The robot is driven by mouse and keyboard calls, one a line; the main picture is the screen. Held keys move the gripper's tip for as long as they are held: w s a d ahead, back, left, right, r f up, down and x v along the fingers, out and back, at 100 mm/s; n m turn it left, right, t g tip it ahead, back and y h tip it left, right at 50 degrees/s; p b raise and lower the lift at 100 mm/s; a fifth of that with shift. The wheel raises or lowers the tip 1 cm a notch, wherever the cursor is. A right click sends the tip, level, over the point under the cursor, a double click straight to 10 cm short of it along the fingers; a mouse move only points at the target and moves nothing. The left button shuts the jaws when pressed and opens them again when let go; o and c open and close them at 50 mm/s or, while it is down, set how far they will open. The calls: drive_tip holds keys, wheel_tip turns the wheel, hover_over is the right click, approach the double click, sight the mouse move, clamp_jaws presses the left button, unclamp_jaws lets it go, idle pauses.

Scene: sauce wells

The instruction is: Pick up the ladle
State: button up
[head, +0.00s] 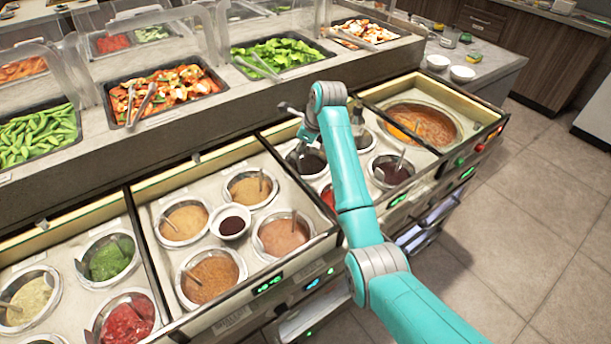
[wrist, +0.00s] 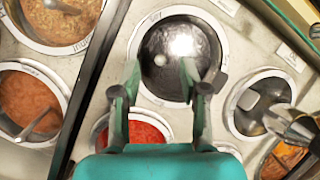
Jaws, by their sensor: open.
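In the wrist view my gripper (wrist: 161,78) is open and empty, its two fingers apart over a metal well of dark sauce (wrist: 178,45) with a label on its rim. A ladle (wrist: 249,99) with a pale handle end leans in the well to the right. Which ladle is meant cannot be told from the frames.
A red sauce well (wrist: 138,131) lies below the dark one. Brown and orange wells (wrist: 30,103) stand left across a divider. A metal handle (wrist: 293,127) rises at the lower right. A large soup well (head: 430,122) lies right, and food trays (head: 170,92) stand behind.

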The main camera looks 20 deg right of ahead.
sight(298, 163)
drive_tip(key=x, duration=0.5)
drive_tip(key=shift+s+d+f, duration=0.1)
drive_tip(key=shift+d, duration=0.1)
clamp_jaws()
